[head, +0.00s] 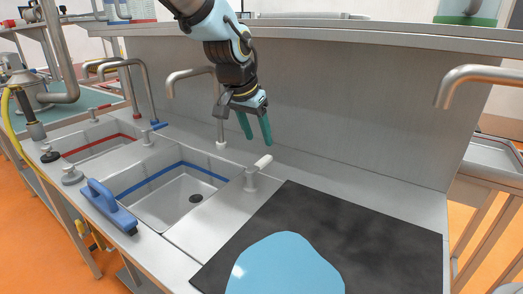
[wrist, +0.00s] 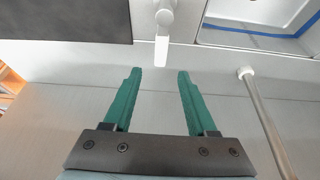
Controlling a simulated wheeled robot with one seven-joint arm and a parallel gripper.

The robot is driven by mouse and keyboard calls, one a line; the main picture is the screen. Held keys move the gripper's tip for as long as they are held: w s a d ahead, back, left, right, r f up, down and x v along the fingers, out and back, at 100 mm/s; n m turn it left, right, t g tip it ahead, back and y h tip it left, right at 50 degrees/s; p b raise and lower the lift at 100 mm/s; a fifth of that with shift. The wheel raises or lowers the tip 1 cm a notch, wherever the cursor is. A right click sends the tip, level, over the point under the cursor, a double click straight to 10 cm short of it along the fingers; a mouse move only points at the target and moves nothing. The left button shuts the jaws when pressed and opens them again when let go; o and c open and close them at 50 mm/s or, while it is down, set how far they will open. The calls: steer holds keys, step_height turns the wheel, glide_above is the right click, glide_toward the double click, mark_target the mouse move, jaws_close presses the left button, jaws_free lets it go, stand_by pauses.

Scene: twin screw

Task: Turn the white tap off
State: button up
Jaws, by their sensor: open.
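The white tap (head: 252,178) stands on the counter just right of the blue-edged sink, with its white lever (head: 263,161) pointing up and to the right. In the wrist view the lever (wrist: 161,50) lies just beyond my fingertips and in line with the gap between them. My gripper (head: 255,127) has green fingers and is open and empty. It hangs above the counter behind the tap, apart from it. Nothing is between the fingers in the wrist view (wrist: 155,75).
A blue-edged sink (head: 190,200) and a red-edged sink lie to the left. A metal spout pipe (wrist: 268,125) stands close beside my gripper. A black mat (head: 385,235) covers the right counter; a shelf (head: 350,35) runs above.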

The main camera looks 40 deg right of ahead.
steer(key=shift+v, duration=1.55)
